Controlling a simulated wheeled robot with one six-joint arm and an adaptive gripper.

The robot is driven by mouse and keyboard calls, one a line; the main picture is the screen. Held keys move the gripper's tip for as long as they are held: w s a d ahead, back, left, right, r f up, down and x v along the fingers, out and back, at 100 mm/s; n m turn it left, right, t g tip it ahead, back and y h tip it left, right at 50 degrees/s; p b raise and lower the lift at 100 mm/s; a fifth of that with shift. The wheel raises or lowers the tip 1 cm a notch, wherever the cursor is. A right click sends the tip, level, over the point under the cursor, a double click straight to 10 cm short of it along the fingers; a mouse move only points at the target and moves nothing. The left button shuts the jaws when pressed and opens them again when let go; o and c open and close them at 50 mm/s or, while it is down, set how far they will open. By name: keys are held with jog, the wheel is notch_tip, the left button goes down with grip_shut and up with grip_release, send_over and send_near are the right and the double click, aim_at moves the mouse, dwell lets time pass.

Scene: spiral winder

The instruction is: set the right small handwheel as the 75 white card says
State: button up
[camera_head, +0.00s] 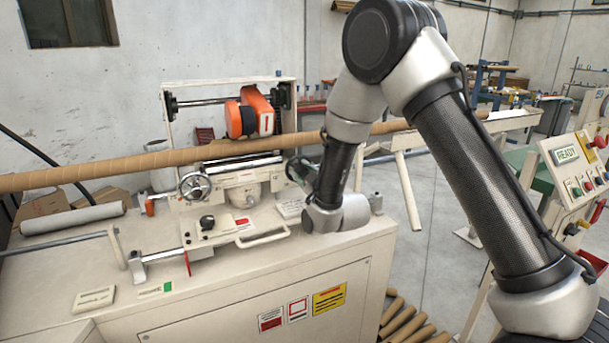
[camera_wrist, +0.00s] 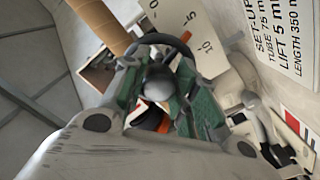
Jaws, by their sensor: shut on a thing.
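In the wrist view my gripper (camera_wrist: 158,92), with green finger pads, is shut on the right small handwheel (camera_wrist: 160,39). Its dark rim arches above the pads and its grey hub shows between them.
Another handwheel (camera_head: 193,186) is at the left of the carriage. A long cardboard tube (camera_head: 130,163) crosses behind it, below the orange head (camera_head: 257,113). A control panel (camera_head: 575,165) showing READY stands at the right. A white handle (camera_head: 263,238) juts out at the front.

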dwell(0.3)
jog(key=o, duration=1)
jog(key=v, duration=1.2)
